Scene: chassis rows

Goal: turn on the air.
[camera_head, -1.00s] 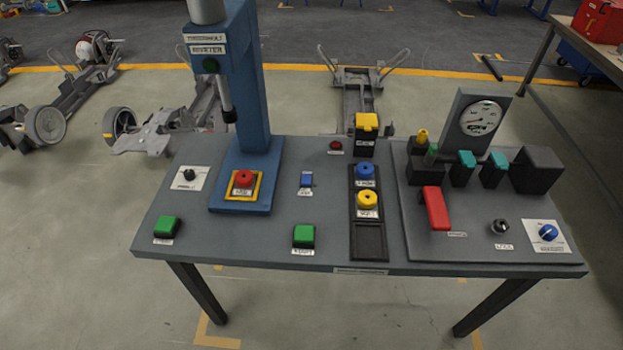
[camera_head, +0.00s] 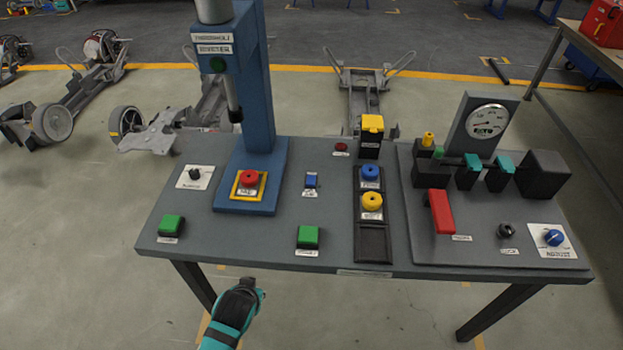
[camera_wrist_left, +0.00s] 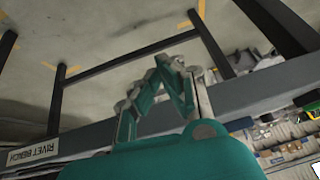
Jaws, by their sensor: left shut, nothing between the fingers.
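The air panel (camera_head: 470,250) is the raised grey plate on the right of the bench. It bears a round gauge (camera_head: 487,120), a red lever (camera_head: 441,211), teal valve parts (camera_head: 499,172), a small black knob (camera_head: 506,230) and a blue knob (camera_head: 553,238) on a white label. My left gripper (camera_head: 256,287) is shut and empty, in front of the bench's front edge and left of the panel, touching none of these controls. It also shows in the left wrist view (camera_wrist_left: 168,68). My right gripper is out of view.
The grey bench (camera_head: 335,235) also bears a blue press column (camera_head: 258,80), a red button (camera_head: 249,178), green buttons (camera_head: 308,236) and yellow and blue buttons. Open floor lies in front.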

